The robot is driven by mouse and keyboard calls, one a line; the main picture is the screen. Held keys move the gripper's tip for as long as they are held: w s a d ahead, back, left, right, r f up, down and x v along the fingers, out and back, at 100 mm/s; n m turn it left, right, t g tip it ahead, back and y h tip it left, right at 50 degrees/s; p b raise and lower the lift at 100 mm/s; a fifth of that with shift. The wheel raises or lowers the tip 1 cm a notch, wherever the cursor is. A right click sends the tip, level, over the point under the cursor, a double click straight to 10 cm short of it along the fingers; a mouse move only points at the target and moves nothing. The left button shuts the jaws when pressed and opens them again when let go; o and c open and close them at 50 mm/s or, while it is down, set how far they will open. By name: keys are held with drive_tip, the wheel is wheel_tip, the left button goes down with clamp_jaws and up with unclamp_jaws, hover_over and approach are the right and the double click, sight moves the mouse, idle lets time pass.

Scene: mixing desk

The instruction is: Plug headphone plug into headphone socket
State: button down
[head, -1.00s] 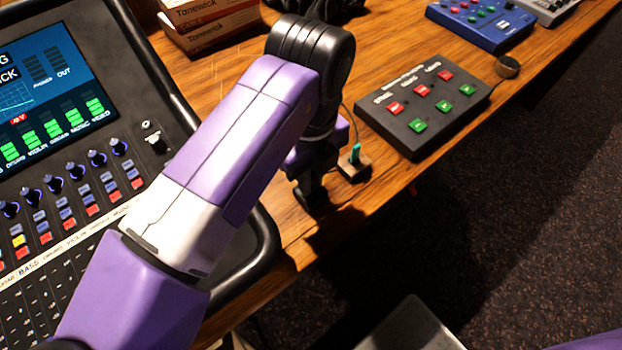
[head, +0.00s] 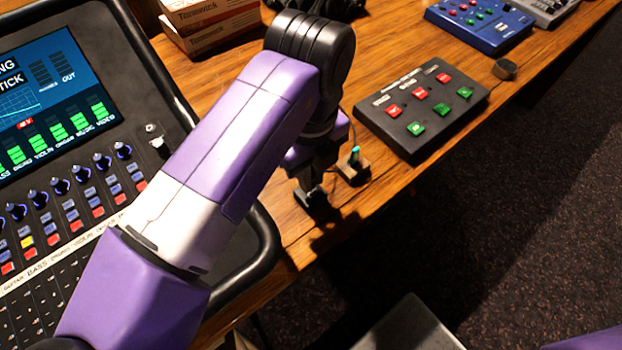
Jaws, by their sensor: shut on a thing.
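My gripper (head: 312,197) points down beside the mixing desk, low over the table's front edge. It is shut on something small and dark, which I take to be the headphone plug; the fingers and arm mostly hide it. Just right of the fingers, a teal-topped upright piece (head: 354,154) stands at a small brown block (head: 352,172). A thin dark cable runs near my wrist. The mixing desk (head: 265,235) fills the left side. A small round fitting (head: 150,128) shows on its panel; I cannot tell whether it is the headphone socket.
A black box with red and green buttons (head: 455,112) lies right of my gripper. A blue box (head: 478,28) and a round dark knob (head: 505,68) are farther back. Cartons (head: 212,22) stand behind my arm. Beyond the table's edge is dark carpet (head: 530,210).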

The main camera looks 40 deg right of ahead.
drive_tip(key=shift+r+p, duration=1.65)
drive_tip(key=shift+r, duration=0.5)
